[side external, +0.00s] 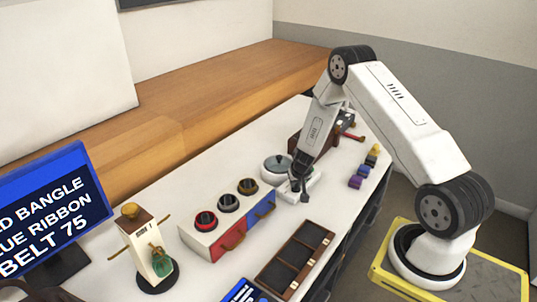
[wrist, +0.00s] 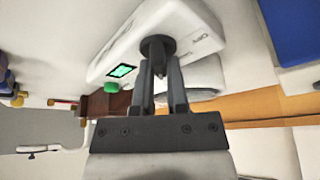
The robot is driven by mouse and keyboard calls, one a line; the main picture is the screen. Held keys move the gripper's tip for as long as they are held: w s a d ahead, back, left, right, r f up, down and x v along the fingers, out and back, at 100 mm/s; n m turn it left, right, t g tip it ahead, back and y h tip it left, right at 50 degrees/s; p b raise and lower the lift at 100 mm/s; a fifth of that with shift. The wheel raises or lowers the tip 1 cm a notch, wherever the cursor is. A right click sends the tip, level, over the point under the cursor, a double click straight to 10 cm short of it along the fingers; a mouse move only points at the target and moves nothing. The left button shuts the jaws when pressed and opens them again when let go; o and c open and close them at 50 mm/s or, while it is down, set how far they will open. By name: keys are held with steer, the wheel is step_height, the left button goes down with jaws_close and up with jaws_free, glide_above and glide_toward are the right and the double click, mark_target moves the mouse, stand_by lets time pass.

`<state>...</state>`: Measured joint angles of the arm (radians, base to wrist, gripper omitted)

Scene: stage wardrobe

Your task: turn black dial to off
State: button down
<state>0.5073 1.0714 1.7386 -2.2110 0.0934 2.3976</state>
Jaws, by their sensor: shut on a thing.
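The black dial (wrist: 158,44) sits on a white box (wrist: 195,22) with printed labels and a lit green display (wrist: 122,70). The labels are too small to read surely, and I cannot tell which one the dial points to. My gripper (wrist: 159,62) has its two fingers closed on the dial's sides. In the side external view, my gripper (side external: 299,181) points down at the white box (side external: 314,188) on the table, and its fingers hide the dial.
A round white lidded pot (side external: 275,170) stands close beside the box. A drawer unit (side external: 205,241) with red and blue fronts, a dark compartment tray (side external: 312,234) and a jewelry stand (side external: 140,250) are nearer the camera. Small coloured blocks (side external: 364,171) lie right. A screen (side external: 50,215) shows text.

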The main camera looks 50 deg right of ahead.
steer(key=shift+w+n, duration=0.1)
steer(key=shift+n, duration=0.2)
stand_by(0.4)
steer(key=c, duration=0.6)
jaws_free()
steer(key=shift+c, duration=0.2)
steer(key=shift+r, duration=0.1)
steer(key=v, duration=0.7)
steer(key=shift+r, duration=0.3)
steer(key=shift+o, duration=0.2)
